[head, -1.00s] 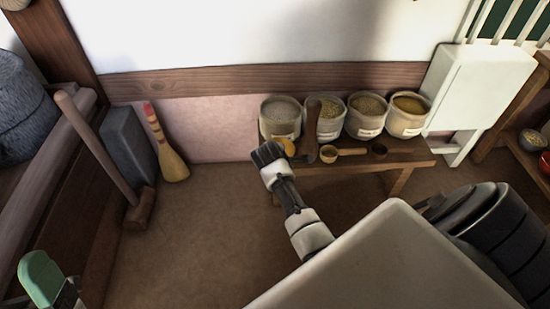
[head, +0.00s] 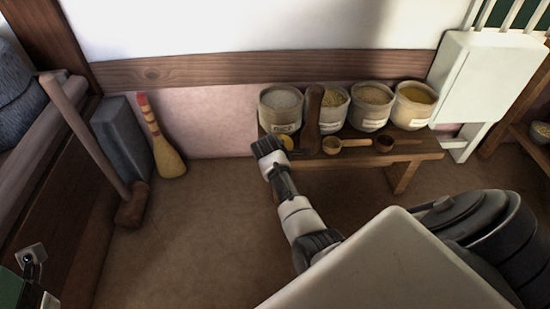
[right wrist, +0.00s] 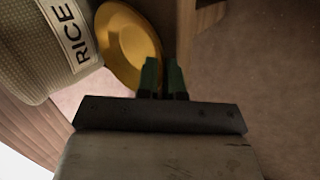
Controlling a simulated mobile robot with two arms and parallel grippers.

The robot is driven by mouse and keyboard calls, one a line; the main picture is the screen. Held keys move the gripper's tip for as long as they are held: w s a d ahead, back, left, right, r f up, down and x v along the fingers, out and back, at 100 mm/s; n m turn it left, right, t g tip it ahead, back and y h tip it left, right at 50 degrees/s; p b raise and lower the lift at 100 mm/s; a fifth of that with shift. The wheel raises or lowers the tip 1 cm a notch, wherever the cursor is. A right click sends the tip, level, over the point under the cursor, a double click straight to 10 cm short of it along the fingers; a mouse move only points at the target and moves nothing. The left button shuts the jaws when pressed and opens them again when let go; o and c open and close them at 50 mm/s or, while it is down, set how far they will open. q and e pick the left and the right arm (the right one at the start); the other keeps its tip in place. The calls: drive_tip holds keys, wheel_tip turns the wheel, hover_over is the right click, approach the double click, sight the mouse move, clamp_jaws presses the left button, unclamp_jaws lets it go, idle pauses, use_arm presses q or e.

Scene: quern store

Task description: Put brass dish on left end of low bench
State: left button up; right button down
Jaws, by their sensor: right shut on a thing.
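The brass dish (head: 287,143) shows as a small yellow disc at the left end of the low bench (head: 372,157), just in front of the leftmost pot. My right gripper (head: 265,147) is beside it, its far part hidden by the wrist. In the right wrist view, the green fingers of my right gripper (right wrist: 163,80) are shut at the rim of the dish (right wrist: 125,40), close to the pot marked RICE (right wrist: 55,45). I cannot tell whether the dish touches the bench top.
Several filled pots (head: 371,108) stand along the back of the bench. A mallet (head: 131,205), grey slab (head: 122,135) and brush (head: 168,158) stand left. The floor between is clear.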

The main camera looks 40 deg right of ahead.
drive_tip(key=c, duration=1.3)
unclamp_jaws()
drive_tip(key=shift+f, duration=0.1)
drive_tip(key=shift+o, duration=0.2)
